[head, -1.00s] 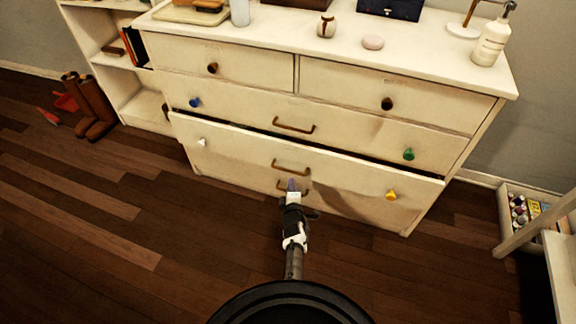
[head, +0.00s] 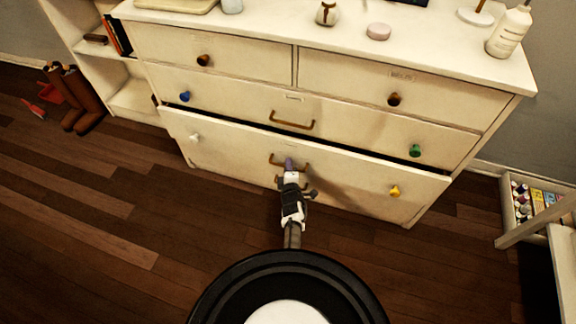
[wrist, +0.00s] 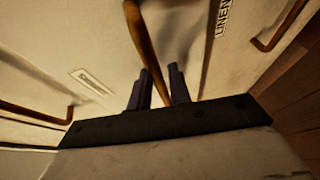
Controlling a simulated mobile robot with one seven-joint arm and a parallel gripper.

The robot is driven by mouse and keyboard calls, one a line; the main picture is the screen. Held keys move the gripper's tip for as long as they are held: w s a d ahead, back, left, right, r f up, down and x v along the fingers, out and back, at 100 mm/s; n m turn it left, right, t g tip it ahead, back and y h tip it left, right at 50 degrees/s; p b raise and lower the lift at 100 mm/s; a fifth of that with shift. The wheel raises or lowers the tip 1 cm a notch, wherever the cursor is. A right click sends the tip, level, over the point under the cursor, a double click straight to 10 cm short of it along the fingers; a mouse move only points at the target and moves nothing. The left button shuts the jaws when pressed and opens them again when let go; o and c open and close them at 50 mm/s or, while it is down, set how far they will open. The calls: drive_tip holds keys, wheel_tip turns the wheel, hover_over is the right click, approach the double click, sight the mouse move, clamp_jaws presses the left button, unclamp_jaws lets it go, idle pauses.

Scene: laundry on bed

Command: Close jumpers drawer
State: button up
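The white dresser has one drawer (head: 350,177) standing partly out, the one with a white knob at left and a yellow knob at right. A dark gap shows along its top edge. I cannot read its label. My gripper (head: 290,163) is at this drawer's brown bar handle (head: 271,159). In the wrist view the two dark fingers (wrist: 160,82) stand apart, with a brown handle bar (wrist: 138,35) running between them. Whether they touch the bar is not clear. The drawer front behind my gripper is partly hidden.
The drawers above (head: 400,128) look shut. A lotion bottle (head: 508,32), a small jar (head: 326,13) and a pink disc (head: 378,31) stand on the dresser top. Brown boots (head: 80,100) are at left; a low white shelf (head: 535,225) is at right. The wooden floor in front is mostly clear.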

sight(292, 159)
clamp_jaws()
drive_tip(key=w+b, duration=0.1)
drive_tip(key=w+d+b, duration=0.1)
drive_tip(key=w, duration=0.1)
drive_tip(key=shift+w+f, duration=0.1)
drive_tip(key=shift+w, duration=0.2)
drive_tip(key=shift+w+d+r, duration=0.1)
drive_tip(key=shift+w+r, duration=0.05)
drive_tip(key=shift+r, duration=0.1)
unclamp_jaws()
drive_tip(key=shift+w, duration=0.1)
